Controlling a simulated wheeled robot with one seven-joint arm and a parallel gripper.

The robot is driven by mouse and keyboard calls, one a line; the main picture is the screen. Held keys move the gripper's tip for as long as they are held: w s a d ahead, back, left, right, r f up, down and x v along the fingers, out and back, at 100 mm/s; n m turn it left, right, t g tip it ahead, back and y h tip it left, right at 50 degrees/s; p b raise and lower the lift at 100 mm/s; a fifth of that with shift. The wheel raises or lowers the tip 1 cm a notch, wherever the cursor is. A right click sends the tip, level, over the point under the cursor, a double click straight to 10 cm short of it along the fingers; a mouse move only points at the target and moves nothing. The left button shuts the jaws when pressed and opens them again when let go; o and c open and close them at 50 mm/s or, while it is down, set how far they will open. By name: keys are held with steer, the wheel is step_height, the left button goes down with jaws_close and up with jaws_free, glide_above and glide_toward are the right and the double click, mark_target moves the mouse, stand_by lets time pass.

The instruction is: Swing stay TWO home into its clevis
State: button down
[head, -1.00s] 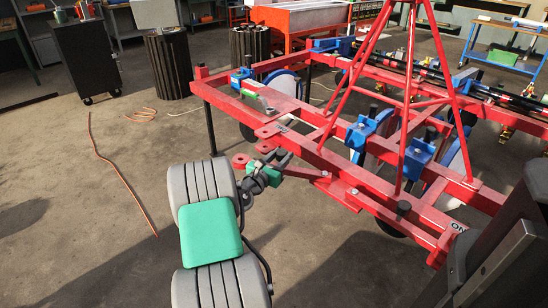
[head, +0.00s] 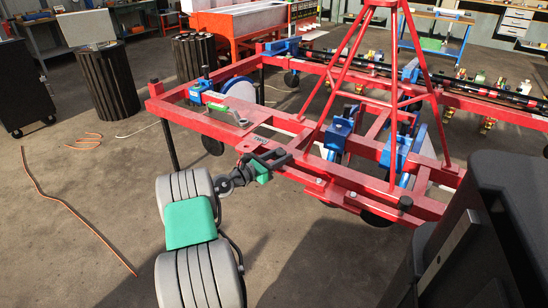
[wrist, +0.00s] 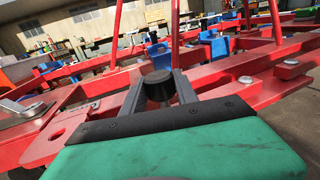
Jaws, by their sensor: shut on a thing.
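Stay TWO (head: 312,180) is a red bar along the near side of the red frame, pivoted toward the right. My gripper (head: 268,162) is at its left part, close against the frame. In the wrist view my gripper (wrist: 158,92) is shut on a black upright knob (wrist: 157,86), with a finger on each side. The red clevis (head: 250,144) is on the frame's near rail, just left of my gripper, near a TWO label. A red lug with a hole (wrist: 57,134) shows at left in the wrist view. My gripper hides the stay's end, so I cannot tell whether it is inside the clevis.
A grey spanner-like part (head: 239,118) and a green piece (head: 217,106) lie on the frame's top rail. Red mast bars (head: 335,85) rise behind. Blue brackets (head: 338,132) stand inside the frame. An orange hose (head: 75,208) lies on open floor at left.

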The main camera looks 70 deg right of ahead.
mark_target(276, 157)
steer(key=shift+d+r, duration=0.1)
steer(key=shift+r, duration=0.05)
steer(key=c, duration=0.9)
jaws_free()
steer(key=shift+c, duration=0.2)
steer(key=p+v, duration=0.2)
steer(key=v, duration=0.5)
steer(key=shift+d, duration=0.1)
steer(key=shift+w+a, duration=0.15)
steer(key=shift+a, duration=0.2)
